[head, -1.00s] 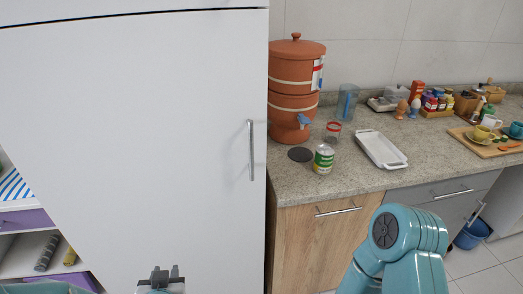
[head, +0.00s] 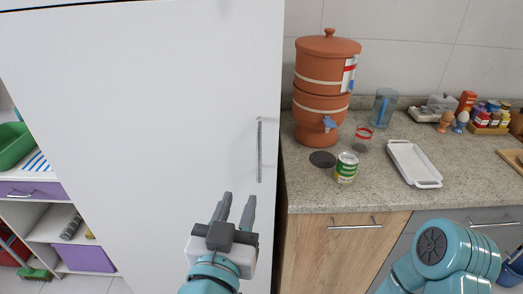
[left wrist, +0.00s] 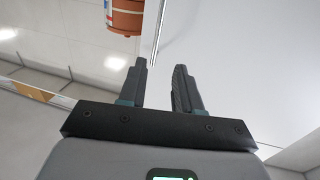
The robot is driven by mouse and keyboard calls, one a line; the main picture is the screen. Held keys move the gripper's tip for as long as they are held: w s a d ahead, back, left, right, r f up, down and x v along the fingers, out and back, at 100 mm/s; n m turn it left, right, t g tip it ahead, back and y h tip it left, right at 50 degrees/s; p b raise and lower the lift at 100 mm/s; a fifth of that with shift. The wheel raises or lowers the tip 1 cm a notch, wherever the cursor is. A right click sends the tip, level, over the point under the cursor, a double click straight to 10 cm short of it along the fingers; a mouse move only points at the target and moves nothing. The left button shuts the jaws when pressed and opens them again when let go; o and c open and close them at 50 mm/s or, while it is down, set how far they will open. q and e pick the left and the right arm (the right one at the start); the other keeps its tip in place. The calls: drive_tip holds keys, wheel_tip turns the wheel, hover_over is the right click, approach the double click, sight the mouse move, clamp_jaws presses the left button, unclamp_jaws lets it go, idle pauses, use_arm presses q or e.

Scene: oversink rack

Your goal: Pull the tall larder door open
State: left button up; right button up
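The tall larder door (head: 150,130) is a wide white panel filling the left half of the head view, and it looks shut. Its slim vertical metal bar handle (head: 259,150) sits near the right edge. My left gripper (head: 239,200) is in front of the door, just below and left of the handle in the picture. Its two dark fingers are apart with nothing between them. In the left wrist view the handle (left wrist: 159,30) shows beyond the fingertips (left wrist: 160,66), between their lines. My right gripper is out of view; only a teal link of my right arm shows.
Right of the larder is a granite counter (head: 300,195) with a clay water filter (head: 322,90), a can (head: 346,167), a glass (head: 363,137) and a white tray (head: 414,163). Open shelves (head: 50,225) with a purple drawer (head: 30,190) stand left of the door.

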sight(258, 153)
use_arm(q)
drive_tip(key=w+d, duration=0.1)
drive_tip(key=w, duration=0.4)
drive_tip(key=w+d+p, duration=0.1)
drive_tip(key=w, duration=0.4)
drive_tip(key=w+d+p, duration=0.1)
drive_tip(key=w, duration=0.3)
drive_tip(key=shift+w+d+f, duration=0.1)
drive_tip(key=shift+w, duration=0.3)
drive_tip(key=shift+w+d, duration=0.1)
drive_tip(key=shift+w, duration=0.7)
drive_tip(key=shift+s, duration=0.1)
clamp_jaws()
